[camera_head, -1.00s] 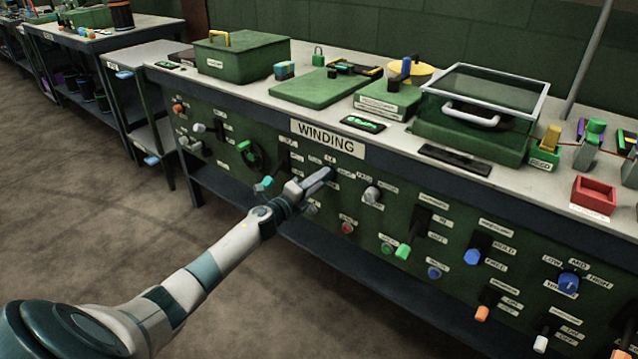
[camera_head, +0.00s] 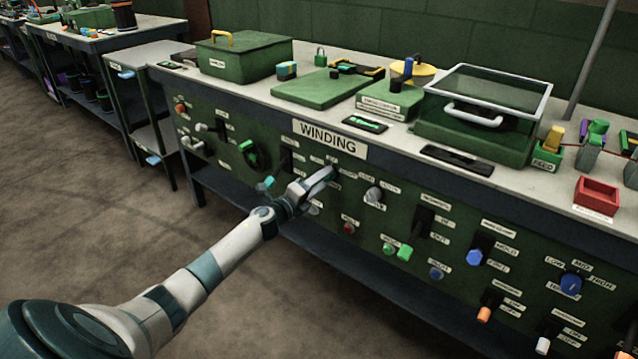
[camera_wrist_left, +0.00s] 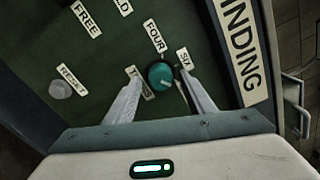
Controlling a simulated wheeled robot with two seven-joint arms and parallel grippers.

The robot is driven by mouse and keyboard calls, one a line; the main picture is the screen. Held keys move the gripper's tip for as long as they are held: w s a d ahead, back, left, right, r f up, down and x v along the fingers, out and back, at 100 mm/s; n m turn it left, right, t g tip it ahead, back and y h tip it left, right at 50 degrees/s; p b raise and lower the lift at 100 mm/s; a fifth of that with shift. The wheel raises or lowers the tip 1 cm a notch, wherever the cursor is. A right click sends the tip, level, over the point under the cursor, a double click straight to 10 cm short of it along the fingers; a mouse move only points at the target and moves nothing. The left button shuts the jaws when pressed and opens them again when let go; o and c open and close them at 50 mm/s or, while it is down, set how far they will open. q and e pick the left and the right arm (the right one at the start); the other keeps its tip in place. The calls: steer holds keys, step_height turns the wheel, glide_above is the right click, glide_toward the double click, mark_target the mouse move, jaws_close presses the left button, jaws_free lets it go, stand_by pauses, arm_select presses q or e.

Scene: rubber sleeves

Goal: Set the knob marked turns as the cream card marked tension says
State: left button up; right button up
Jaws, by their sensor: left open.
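The teal round knob (camera_wrist_left: 161,75) sits on the green panel in the left wrist view, with small labels FOUR (camera_wrist_left: 154,36) and SIX (camera_wrist_left: 184,57) beside it. A third label (camera_wrist_left: 139,83), probably TURNS, is partly covered by a finger. My left gripper (camera_wrist_left: 160,82) is open, with one finger on each side of the knob; I cannot tell whether they touch it. In the head view my left gripper (camera_head: 326,176) reaches the panel just below the WINDING sign (camera_head: 330,139) and hides the knob. I cannot make out a card marked tension. My right gripper is not in view.
Other controls crowd the panel, including a pale knob (camera_head: 374,195), a red button (camera_head: 348,228) and a blue knob (camera_head: 571,283). The bench top (camera_head: 330,97) above carries a green box (camera_head: 243,56) and a clear-lidded case (camera_head: 480,110). The floor in front is clear.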

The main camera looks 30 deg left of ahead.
arm_select(q)
steer(key=shift+s, duration=0.15)
steer(key=s+a, duration=0.1)
steer(key=s, duration=1.6)
steer(key=shift+a+p, duration=0.15)
steer(key=shift+p, duration=0.15)
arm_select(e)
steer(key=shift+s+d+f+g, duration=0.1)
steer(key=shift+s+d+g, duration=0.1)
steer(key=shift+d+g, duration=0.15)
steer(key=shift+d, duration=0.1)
